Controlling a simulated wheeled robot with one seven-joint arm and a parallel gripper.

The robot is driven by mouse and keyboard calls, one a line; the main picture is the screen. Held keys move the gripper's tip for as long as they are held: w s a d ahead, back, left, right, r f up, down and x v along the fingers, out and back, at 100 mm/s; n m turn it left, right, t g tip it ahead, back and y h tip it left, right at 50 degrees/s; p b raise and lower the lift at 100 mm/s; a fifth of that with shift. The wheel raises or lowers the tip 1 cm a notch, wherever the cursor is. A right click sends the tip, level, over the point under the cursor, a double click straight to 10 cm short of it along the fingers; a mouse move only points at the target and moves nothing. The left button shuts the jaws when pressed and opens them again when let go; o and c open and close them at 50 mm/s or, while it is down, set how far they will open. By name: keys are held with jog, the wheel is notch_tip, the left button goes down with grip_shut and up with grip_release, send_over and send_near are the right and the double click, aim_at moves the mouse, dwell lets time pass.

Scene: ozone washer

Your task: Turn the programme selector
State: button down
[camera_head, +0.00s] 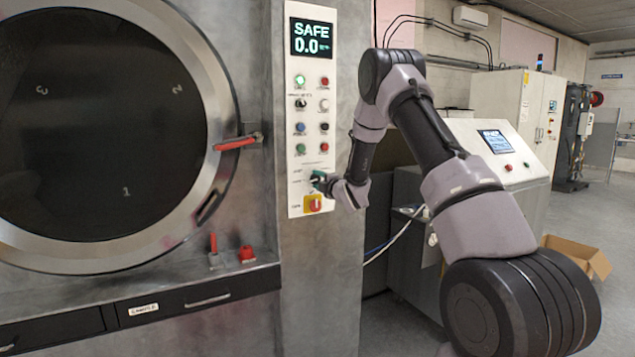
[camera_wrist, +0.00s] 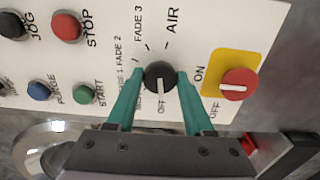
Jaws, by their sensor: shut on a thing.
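The programme selector is a round black knob (camera_wrist: 160,76) with a white pointer line, on the white control panel (camera_head: 308,100). In the wrist view its line points down toward the OFF label. The labels FADE 2, FADE 3 and AIR fan out around it; another label at its left is partly covered. My gripper (camera_wrist: 160,82) has its two teal fingers shut on the knob, one on each side. In the head view my gripper (camera_head: 319,180) is at the lower part of the panel, and the knob is hidden behind it.
A red switch (camera_wrist: 238,84) on a yellow plate sits close right of my fingers in the wrist view. Blue (camera_wrist: 40,91) and green (camera_wrist: 85,94) buttons lie to the left. The washer's round door (camera_head: 110,120) with a red handle (camera_head: 236,143) is left of the panel.

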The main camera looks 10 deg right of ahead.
jog(key=m, duration=0.6)
jog(key=shift+d, duration=0.1)
jog(key=m, duration=0.5)
jog(key=shift+f+m, duration=0.1)
jog(key=shift+m, duration=0.3)
jog(key=m, duration=1.1)
jog(key=shift+m, duration=0.4)
jog(key=shift+c, duration=1.5)
grip_release()
